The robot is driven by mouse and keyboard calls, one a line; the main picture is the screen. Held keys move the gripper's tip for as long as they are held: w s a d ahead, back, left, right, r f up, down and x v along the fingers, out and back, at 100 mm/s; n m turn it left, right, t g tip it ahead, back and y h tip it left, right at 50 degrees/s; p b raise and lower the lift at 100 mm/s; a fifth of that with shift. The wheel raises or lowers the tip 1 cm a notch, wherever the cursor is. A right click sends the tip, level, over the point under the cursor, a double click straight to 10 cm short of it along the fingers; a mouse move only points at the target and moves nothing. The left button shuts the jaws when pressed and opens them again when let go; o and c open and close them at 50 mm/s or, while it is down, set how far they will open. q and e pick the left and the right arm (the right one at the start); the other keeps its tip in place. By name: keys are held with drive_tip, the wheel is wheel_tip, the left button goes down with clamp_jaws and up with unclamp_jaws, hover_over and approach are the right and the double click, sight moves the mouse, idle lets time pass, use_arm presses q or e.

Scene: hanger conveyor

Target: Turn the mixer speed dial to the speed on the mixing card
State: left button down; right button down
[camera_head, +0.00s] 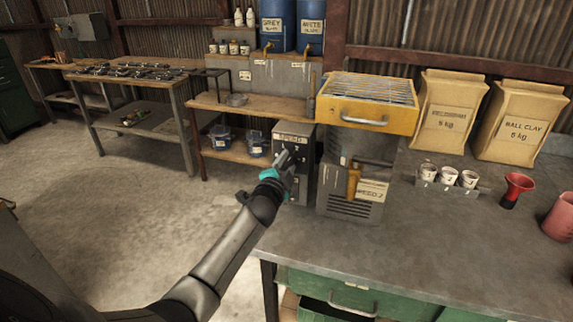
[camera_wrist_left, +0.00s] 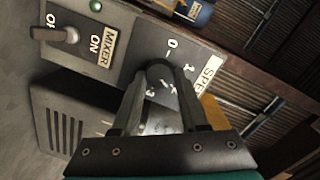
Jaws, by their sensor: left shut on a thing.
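The mixer's grey control box (camera_head: 296,133) stands at the left end of the workbench, beside the grey vented mixer housing (camera_head: 348,206). My left gripper (camera_head: 286,160) is at the box's front and covers the dial there. In the left wrist view, my left gripper (camera_wrist_left: 160,78) is shut on the dark speed dial (camera_wrist_left: 159,68). The dial sits on a dark panel with a partly hidden "SPEED" label (camera_wrist_left: 212,72). Marks 0 and 1 show; other marks are partly covered, and I cannot tell the dial's setting. A pale card (camera_head: 373,190) on the mixer appears to read "SPEED 2", blurred.
A toggle switch (camera_wrist_left: 60,34) with ON and OFF marks and a green lamp (camera_wrist_left: 95,5) sit beside the dial panel. A yellow tray with a wire grid (camera_head: 368,98) stands above the mixer. Small cups (camera_head: 448,176) and a red funnel (camera_head: 516,188) stand on the bench at right.

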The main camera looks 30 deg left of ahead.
idle(0.3)
use_arm(q)
drive_tip(key=shift+c, duration=2.1)
unclamp_jaws()
drive_tip(key=shift+s+d, duration=0.25)
drive_tip(key=shift+s, duration=0.4)
drive_tip(key=p+v, duration=0.2)
drive_tip(key=v, duration=1.2)
drive_tip(key=shift+w, duration=0.1)
